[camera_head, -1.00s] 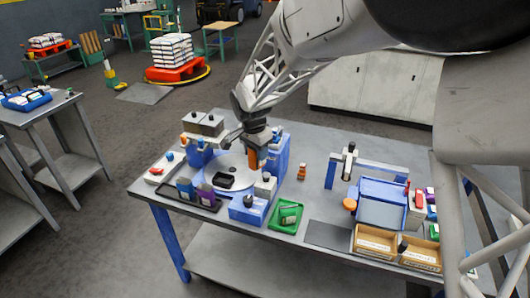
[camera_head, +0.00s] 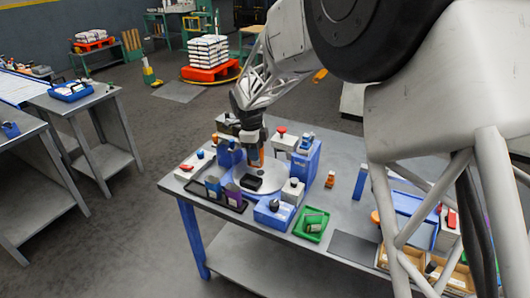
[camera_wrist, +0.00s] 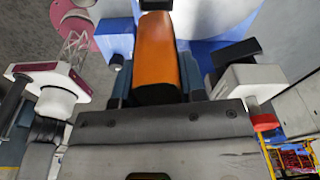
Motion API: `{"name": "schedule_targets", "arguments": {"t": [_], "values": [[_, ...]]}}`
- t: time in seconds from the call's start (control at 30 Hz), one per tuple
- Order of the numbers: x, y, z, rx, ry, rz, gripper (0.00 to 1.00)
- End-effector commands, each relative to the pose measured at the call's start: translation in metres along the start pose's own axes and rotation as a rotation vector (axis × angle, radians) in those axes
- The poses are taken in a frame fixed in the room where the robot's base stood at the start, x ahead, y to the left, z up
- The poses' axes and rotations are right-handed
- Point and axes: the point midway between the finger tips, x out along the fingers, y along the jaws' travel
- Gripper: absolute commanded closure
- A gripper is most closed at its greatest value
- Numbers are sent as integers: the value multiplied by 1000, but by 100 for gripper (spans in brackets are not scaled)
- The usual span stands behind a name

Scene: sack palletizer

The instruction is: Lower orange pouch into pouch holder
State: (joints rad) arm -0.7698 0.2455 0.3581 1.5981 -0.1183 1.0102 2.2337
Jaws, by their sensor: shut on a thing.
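My gripper (camera_head: 255,156) is shut on the orange pouch (camera_wrist: 155,50), which hangs between its two dark fingers in the wrist view. In the head view the pouch is partly covered by the gripper. A black pouch holder (camera_head: 254,184) stands on the round light plate (camera_head: 231,176) on the table. The pouch appears above and slightly behind the holder in the head view, with a gap between them.
Blue-and-white station units (camera_head: 304,160) stand behind and right of the plate. A black tray with pouches (camera_head: 233,194) is at the front left, with a blue box (camera_head: 274,211) and green tray (camera_head: 312,224) in front. My arm covers the table's right side.

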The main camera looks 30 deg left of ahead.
Motion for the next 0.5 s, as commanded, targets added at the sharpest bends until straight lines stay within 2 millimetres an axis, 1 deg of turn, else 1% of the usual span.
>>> {"name": "schedule_targets", "arguments": {"t": [0.03,0.2,0.5], "values": [[1,0,5,34,1,6,87],[1,-2,16,136,0,16,87],[2,-2,20,182,0,22,87]]}}
